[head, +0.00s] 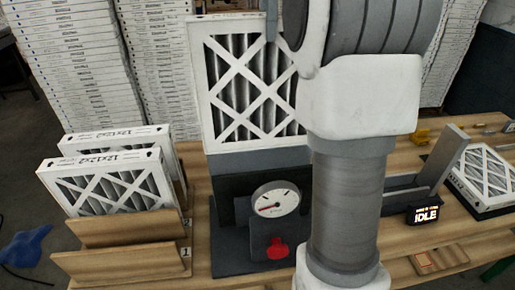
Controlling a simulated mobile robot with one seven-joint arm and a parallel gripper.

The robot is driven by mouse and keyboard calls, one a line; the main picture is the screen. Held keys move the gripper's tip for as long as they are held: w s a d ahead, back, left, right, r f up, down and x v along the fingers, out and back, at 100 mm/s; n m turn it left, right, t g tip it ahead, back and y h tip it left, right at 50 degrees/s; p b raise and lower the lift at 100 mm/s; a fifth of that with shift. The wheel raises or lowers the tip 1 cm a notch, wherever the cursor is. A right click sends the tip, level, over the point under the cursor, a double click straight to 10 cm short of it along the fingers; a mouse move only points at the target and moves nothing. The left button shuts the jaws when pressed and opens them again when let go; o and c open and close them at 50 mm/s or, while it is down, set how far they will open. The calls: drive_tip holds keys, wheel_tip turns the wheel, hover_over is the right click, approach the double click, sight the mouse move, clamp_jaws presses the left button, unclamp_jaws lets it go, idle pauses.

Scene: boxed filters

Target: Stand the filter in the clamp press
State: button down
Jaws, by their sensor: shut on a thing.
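A white-framed pleated filter (219,95) stands upright at the centre, behind and above a dark grey fixture with a round gauge, which looks like the clamp press (240,253). The filter's lower edge meets a grey bar (258,160); I cannot tell whether it is seated in it or just above. A thin grey finger of my gripper (272,28) lies over the filter's top edge, shut on it. My arm hides the filter's right side, the rest of the gripper and the fixture's right part.
Two filters (112,184) stand in a wooden rack (125,228) at left. A grey channel with an upright plate (440,160) and an IDLE display (425,215) is at right. Another filter (488,172) lies flat at far right. Stacked white boxes (75,60) stand behind.

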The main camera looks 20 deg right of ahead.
sight(264, 143)
drive_tip(key=f+b, duration=0.2)
drive_tip(key=f, duration=1.2)
drive_tip(key=f+b, duration=0.3)
drive_tip(key=f, duration=1.1)
drive_tip(key=shift+w+f, duration=0.2)
drive_tip(key=shift+f, duration=0.25)
drive_tip(key=shift+c, duration=1.1)
unclamp_jaws()
